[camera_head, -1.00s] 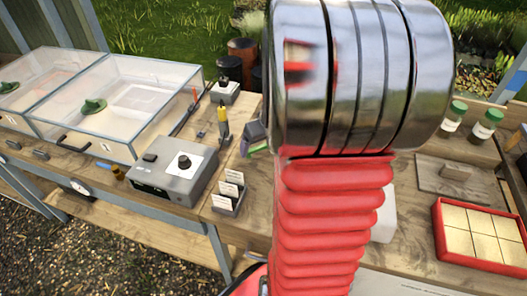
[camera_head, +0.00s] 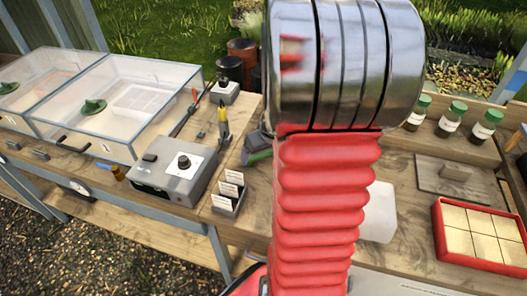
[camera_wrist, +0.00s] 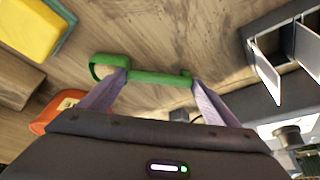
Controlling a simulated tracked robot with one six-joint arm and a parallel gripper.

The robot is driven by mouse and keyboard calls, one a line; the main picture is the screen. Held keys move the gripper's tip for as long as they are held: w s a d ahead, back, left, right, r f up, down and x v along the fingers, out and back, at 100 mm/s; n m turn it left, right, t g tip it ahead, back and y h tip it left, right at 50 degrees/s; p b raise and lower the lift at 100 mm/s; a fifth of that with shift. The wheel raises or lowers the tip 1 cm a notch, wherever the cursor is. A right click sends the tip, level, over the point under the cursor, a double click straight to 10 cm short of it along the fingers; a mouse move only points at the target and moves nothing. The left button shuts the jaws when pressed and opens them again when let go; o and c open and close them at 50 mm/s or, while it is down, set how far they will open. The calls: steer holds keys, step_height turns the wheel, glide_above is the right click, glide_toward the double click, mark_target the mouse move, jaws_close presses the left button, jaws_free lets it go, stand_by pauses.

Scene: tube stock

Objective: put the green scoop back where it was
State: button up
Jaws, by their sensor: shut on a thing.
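The green scoop (camera_wrist: 150,77) shows in the wrist view, with a ring-like loop at its left end and a thin straight part running right. My gripper (camera_wrist: 158,80) is shut on it, one purple-grey fingertip near each end. Bare wooden bench top lies below it; I cannot tell the height. In the head view my arm hides most of the gripper. A small green and grey patch shows left of the arm, too covered to tell apart.
A card holder (camera_wrist: 278,62) with white cards stands right of the scoop in the wrist view. A yellow block (camera_wrist: 30,28) and an orange thing (camera_wrist: 55,110) lie left. The head view shows a grey control box (camera_head: 172,176), clear cases (camera_head: 125,100) and a red tray (camera_head: 440,240).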

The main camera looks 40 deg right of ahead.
steer(key=o, duration=0.9)
steer(key=shift+r, duration=0.1)
steer(key=shift+v, duration=5.95)
steer(key=shift+s, duration=0.1)
steer(key=shift+s, duration=0.15)
